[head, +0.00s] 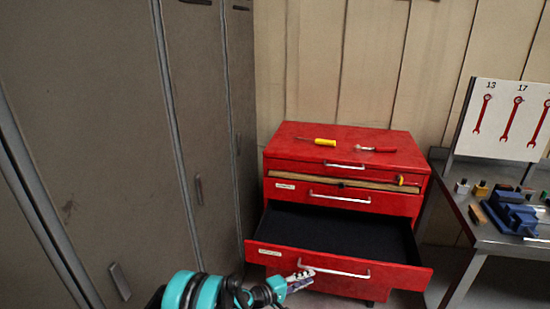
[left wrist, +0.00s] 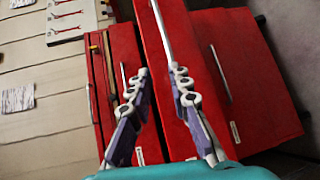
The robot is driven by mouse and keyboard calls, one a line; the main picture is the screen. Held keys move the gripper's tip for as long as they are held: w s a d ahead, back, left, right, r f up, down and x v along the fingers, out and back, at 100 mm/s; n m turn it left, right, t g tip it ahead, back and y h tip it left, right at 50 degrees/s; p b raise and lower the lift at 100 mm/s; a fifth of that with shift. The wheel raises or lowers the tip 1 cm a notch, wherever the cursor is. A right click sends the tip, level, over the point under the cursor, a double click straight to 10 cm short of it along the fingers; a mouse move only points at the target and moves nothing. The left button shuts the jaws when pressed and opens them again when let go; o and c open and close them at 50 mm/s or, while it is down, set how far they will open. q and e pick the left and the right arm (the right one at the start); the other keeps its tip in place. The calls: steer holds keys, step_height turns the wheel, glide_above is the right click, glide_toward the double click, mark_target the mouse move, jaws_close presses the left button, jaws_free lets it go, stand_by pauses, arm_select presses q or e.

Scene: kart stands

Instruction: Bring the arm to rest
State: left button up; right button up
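My left gripper (head: 301,277) is low in the head view, in front of the red tool cabinet, close to the handle (head: 327,271) of the pulled-out drawer. In the left wrist view its two fingers (left wrist: 162,78) stand apart with a gap between them, and I see no object held. The red cabinet front fills the middle of that view, with a long pale handle (left wrist: 160,28) beyond the fingertips. Whether a finger touches the handle I cannot tell. My right gripper is in neither view.
The open drawer (head: 420,268) sticks out from the red cabinet (head: 290,150); its dark inside looks empty. A yellow-handled screwdriver (head: 324,142) and a red-handled tool (head: 380,149) lie on top. Grey lockers (head: 100,130) stand left; a metal workbench (head: 480,239) with a blue vise (head: 512,214) stands right.

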arm_select(q)
steer(key=s+a+r+m+y, duration=0.5)
steer(key=s+a+r, duration=0.4)
steer(key=a+r, duration=0.5)
steer(key=s+a+m+y, duration=0.1)
steer(key=s+a+y, duration=0.3)
steer(key=s+a, duration=0.4)
steer(key=s+a+r+m+y, duration=0.1)
steer(key=s+a+y, duration=0.3)
steer(key=s+a, duration=0.4)
steer(key=s, duration=0.4)
steer(key=shift+s+r+g+y, duration=0.3)
steer(key=shift+s+g, duration=0.1)
